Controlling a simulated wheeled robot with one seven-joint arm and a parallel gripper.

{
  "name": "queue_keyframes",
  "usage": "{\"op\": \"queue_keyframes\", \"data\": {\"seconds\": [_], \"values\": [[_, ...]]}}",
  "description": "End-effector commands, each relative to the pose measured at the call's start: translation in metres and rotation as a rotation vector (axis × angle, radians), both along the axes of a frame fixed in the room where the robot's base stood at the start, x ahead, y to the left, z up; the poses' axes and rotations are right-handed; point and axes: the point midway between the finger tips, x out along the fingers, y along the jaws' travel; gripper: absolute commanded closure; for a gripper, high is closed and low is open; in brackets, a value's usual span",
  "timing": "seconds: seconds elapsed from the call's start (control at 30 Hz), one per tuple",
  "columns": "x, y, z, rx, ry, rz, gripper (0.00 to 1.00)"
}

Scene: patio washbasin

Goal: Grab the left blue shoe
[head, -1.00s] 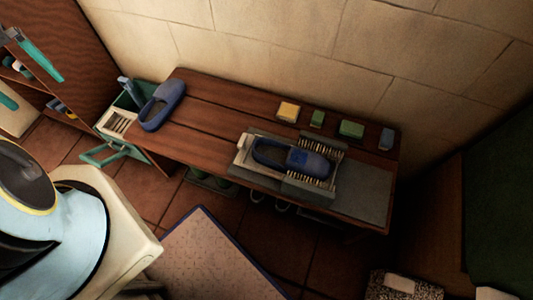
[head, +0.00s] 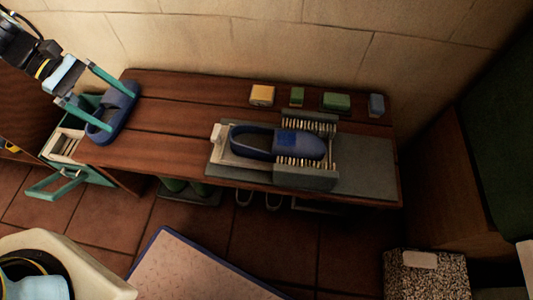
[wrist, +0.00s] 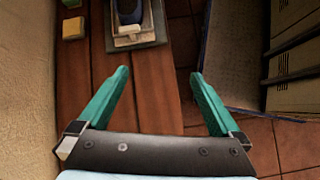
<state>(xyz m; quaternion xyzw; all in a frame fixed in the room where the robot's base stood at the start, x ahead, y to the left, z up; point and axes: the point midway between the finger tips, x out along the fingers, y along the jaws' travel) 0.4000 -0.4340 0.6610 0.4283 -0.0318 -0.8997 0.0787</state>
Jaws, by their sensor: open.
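The left blue shoe (head: 121,103) lies on the left end of the wooden bench (head: 175,125). A second blue shoe (head: 255,143) sits on a brush stand (head: 305,178) farther right; part of it shows at the top of the wrist view (wrist: 128,12). My gripper (head: 119,111) is open, its teal fingers overlapping the left shoe in the head view. Whether they touch it, I cannot tell. In the wrist view my gripper (wrist: 160,73) has bare bench and floor tiles between its fingers; the left shoe does not show there.
A mat (head: 190,265) lies on the floor in front.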

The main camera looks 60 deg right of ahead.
Motion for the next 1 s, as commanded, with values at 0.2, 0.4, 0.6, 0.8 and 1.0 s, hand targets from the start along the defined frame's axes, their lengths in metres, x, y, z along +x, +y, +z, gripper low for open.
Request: {"op": "queue_keyframes", "data": {"seconds": [0.2,0.4,0.6,0.8,1.0], "values": [[-0.068,-0.084,-0.095,0.019,0.32,0.034,0.0],[-0.103,-0.119,-0.122,0.038,0.478,0.057,0.0],[-0.124,-0.127,-0.129,0.044,0.507,0.06,0.0],[-0.151,-0.133,-0.14,0.043,0.505,0.061,0.0],[-0.161,-0.135,-0.144,0.043,0.504,0.061,0.0]]}}
